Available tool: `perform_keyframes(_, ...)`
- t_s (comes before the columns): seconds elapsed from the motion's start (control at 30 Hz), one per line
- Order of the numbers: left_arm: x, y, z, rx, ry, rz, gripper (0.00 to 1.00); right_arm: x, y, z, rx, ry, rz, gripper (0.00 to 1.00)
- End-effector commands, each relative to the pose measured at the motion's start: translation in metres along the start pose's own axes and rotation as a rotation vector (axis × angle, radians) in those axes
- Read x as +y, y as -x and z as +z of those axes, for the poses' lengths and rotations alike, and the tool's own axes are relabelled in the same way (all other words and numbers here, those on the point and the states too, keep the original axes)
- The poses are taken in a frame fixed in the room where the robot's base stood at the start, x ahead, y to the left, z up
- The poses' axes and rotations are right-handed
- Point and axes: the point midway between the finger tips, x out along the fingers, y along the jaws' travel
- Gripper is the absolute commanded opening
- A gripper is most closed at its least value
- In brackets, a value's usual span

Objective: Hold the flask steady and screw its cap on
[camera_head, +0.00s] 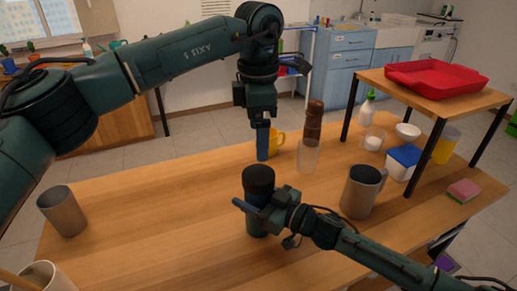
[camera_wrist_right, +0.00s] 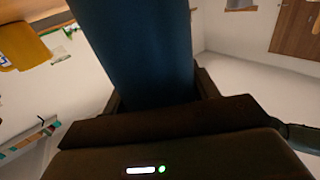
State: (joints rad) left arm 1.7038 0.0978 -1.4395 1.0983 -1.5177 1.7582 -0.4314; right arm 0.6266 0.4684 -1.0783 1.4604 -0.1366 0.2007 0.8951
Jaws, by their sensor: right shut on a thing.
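My right gripper (camera_head: 257,210) comes in from the right and is shut around the flask's body, below the cap.
A grey mug (camera_head: 360,192) stands right of the flask, and a clear glass (camera_head: 308,156), brown mill (camera_head: 313,120) and yellow mug (camera_head: 277,143) stand behind. A grey cup (camera_head: 62,212) is at left. A raised shelf holds a red tray (camera_head: 435,78). The left-middle table is clear.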

Motion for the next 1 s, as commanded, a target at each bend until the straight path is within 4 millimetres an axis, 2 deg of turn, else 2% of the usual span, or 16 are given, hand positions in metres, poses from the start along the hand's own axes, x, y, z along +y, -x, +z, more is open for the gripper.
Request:
perform_keyframes(0.13, -0.0003, 0.0088, 0.0000, 0.001, -0.001, 0.000, 0.90, 0.0002, 0.0001, 0.0002, -0.001, 0.000, 0.000, 0.00)
perform_keyframes(0.4, -0.0003, 0.0097, 0.0000, 0.001, -0.002, 0.000, 0.90, 0.0002, 0.0001, 0.0002, -0.001, 0.000, 0.000, 0.00)
perform_keyframes(0.43, -0.0003, 0.0097, 0.0001, 0.001, -0.002, 0.000, 0.90, 0.0002, 0.0001, 0.0002, -0.001, 0.000, 0.000, 0.61)
perform_keyframes(0.73, -0.0003, 0.0094, 0.0000, 0.001, -0.001, 0.000, 0.90, 0.0001, 0.0001, 0.0001, 0.000, 0.000, 0.000, 0.84)
perform_keyframes(1.0, -0.0002, 0.0094, 0.0000, 0.001, -0.001, 0.000, 0.90, 0.0002, 0.0025, 0.0003, -0.001, 0.000, 0.000, 0.84)
